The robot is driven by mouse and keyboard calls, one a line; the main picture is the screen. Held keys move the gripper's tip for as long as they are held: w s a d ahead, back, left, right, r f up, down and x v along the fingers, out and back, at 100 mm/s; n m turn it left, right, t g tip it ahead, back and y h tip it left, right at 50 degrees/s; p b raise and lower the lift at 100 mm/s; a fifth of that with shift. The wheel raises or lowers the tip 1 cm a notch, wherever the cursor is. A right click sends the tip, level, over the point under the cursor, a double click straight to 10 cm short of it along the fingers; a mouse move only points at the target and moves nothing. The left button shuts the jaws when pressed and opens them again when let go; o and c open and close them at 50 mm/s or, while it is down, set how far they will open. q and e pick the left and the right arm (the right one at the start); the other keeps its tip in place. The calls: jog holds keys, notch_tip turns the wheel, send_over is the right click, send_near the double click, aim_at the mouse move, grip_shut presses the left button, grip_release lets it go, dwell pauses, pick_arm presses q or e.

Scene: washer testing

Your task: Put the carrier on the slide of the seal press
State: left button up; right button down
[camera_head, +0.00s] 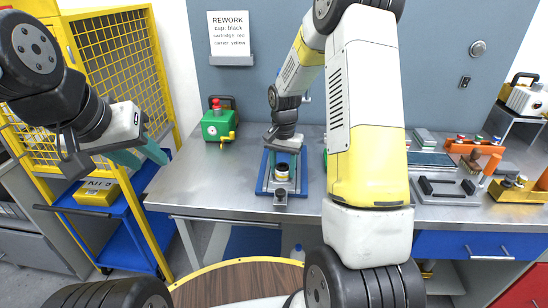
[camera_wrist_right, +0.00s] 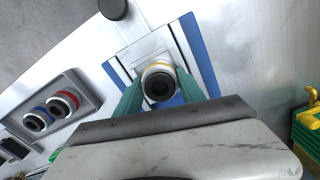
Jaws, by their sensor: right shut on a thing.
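The carrier (camera_head: 283,172) is a small white cup with a yellow band and a dark hollow centre. In the right wrist view the carrier (camera_wrist_right: 158,83) sits between the teal fingers of my right gripper (camera_wrist_right: 160,92), which is shut on it. It is over or on the metal plate of a blue-framed fixture (camera_head: 262,186), seemingly the seal press and its slide; I cannot tell if it touches. The fixture's blue edge (camera_wrist_right: 200,55) shows in the wrist view. A round knob (camera_head: 281,193) is at the fixture's front. My left gripper (camera_head: 139,156) is open and empty at the left.
A green device (camera_head: 219,124) with a red button stands at the back left of the metal bench (camera_head: 200,185). A grey tray (camera_wrist_right: 72,85) holds blue-ringed and red-ringed parts. A yellow cage and blue cart (camera_head: 125,225) stand left. Orange and grey fixtures crowd the bench's right.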

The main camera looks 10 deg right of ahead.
aim_at(283, 165)
jog(key=shift+f, duration=0.1)
jog(key=c, duration=0.7)
grip_release()
notch_tip(283, 165, up, 11)
jog(key=s+r+n+t, duration=0.2)
jog(key=s+r, duration=0.2)
jog(key=s, duration=0.4)
jog(key=s+a+r+n+t+y, duration=0.1)
jog(key=s+r+n+t, duration=0.1)
jog(key=s+r, duration=0.3)
jog(key=s+a+r+n+t+y, duration=0.1)
jog(key=s+r, duration=0.4)
jog(key=s, duration=0.6)
jog(key=shift+s+a+r+n+t, duration=0.2)
jog(key=shift+n+t, duration=0.4)
jog(key=shift+n, duration=0.3)
